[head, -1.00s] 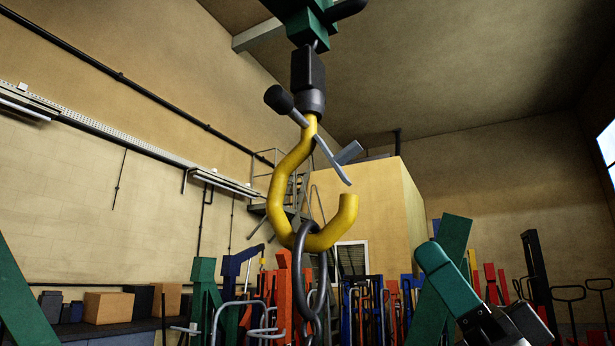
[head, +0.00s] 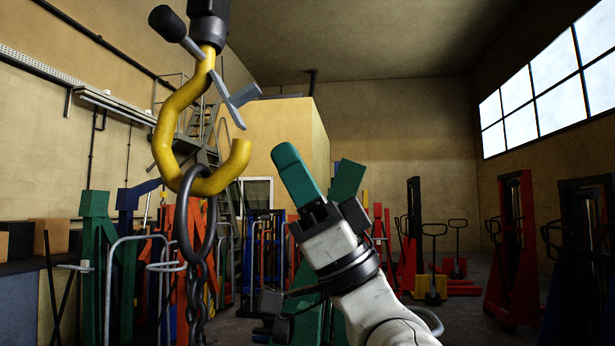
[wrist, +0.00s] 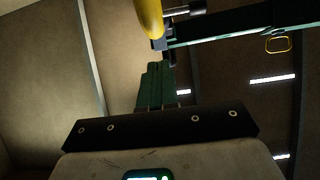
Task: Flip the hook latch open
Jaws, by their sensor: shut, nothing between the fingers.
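The yellow hook (head: 167,140) hangs at left in the head view, its mouth facing right. Its grey hook latch (head: 228,98) slants down from the neck, with a side tab, and its lower end is just above the hook's tip. A black-knobbed lever (head: 168,24) sticks out at the upper left of the neck. A dark chain link (head: 212,235) hangs in the hook's bowl. My gripper (head: 288,156), with green fingers, is shut and empty, to the right of the hook and apart from it. In the wrist view, the yellow hook (wrist: 150,18) is beyond my fingertips (wrist: 157,70).
Green (head: 95,250) and orange stands and tube frames stand behind and below the hook. Red pallet stackers (head: 515,250) stand at the right. Open air lies between my gripper and the hook.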

